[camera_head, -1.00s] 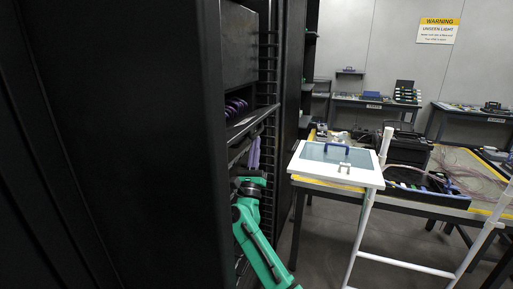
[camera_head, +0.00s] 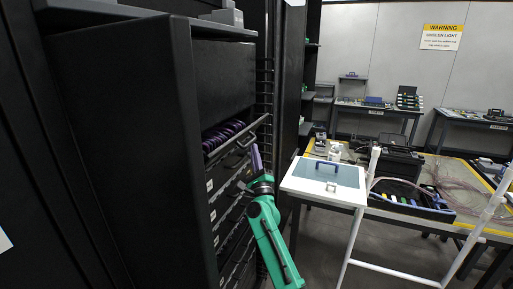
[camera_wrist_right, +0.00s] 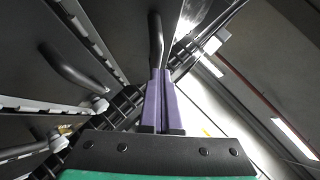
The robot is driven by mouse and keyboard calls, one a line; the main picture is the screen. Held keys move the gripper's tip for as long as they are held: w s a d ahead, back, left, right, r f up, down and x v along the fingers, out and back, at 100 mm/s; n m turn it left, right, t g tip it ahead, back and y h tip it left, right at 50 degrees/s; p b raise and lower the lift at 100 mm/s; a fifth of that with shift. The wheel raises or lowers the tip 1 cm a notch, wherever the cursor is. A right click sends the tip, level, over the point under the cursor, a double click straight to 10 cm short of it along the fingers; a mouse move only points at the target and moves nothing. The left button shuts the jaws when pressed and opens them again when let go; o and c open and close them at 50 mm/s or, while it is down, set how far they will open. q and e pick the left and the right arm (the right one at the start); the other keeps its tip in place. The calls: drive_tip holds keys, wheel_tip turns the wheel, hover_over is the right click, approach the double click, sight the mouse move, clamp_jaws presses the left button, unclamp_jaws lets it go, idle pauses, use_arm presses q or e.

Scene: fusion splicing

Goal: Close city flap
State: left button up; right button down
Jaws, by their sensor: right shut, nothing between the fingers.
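The city flap (camera_head: 238,137) appears as a dark panel with a handle, sticking out from the black rack below a row of purple cables (camera_head: 222,135). It seems to be open. My right gripper (camera_head: 256,158) has purple fingers and is shut and empty, just in front of the flap's outer end. In the right wrist view my shut fingers (camera_wrist_right: 156,98) point at a dark curved handle (camera_wrist_right: 155,42) on a dark panel. The fingertips are close to the handle; I cannot tell whether they touch it. My left gripper is not in view.
Several drawers with handles sit in the rack below the flap; one handle (camera_wrist_right: 72,70) shows at left in the wrist view. A white cart (camera_head: 325,184) with a blue-handled lid stands to the right. A workbench (camera_head: 432,166) with cables is behind it.

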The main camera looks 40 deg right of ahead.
sight(245, 133)
drive_tip(key=shift+w+a+r+p, duration=0.15)
drive_tip(key=shift+w+r+p, duration=0.2)
drive_tip(key=shift+r, duration=0.45)
drive_tip(key=shift+w+a+r+p, duration=0.2)
drive_tip(key=shift+w+r+p, duration=0.15)
drive_tip(key=shift+r, duration=0.4)
drive_tip(key=shift+w+a+r+p, duration=0.15)
drive_tip(key=shift+w+r+p, duration=0.2)
drive_tip(key=shift+r, duration=0.45)
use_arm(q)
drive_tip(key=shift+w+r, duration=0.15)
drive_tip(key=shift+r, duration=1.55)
use_arm(e)
drive_tip(key=shift+w+a+r, duration=0.2)
drive_tip(key=shift+w+r, duration=0.15)
drive_tip(key=shift+r, duration=0.1)
